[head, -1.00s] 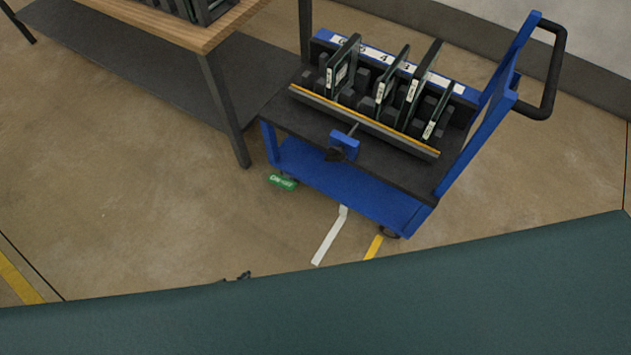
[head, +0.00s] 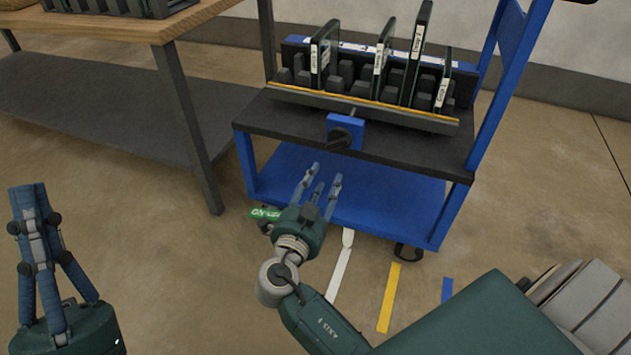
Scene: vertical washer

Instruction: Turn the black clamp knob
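The black clamp knob (head: 338,140) sits at the front of a blue clamp block (head: 346,125) on the near edge of the cart's dark top. My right gripper (head: 322,174) is below the knob and apart from it. Its fingers are spread, point up towards the cart, and hold nothing. My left gripper (head: 28,190) is at the far left, away from the cart, with its fingers pointing up. Its fingers overlap in this view, so I cannot tell how far they are open.
The blue cart (head: 360,185) carries a rack with several upright dark panels (head: 415,55) behind a yellow-edged bar (head: 360,103). A wooden-topped table (head: 150,28) stands at the left, its dark leg (head: 193,130) near the cart. Open floor lies between my grippers.

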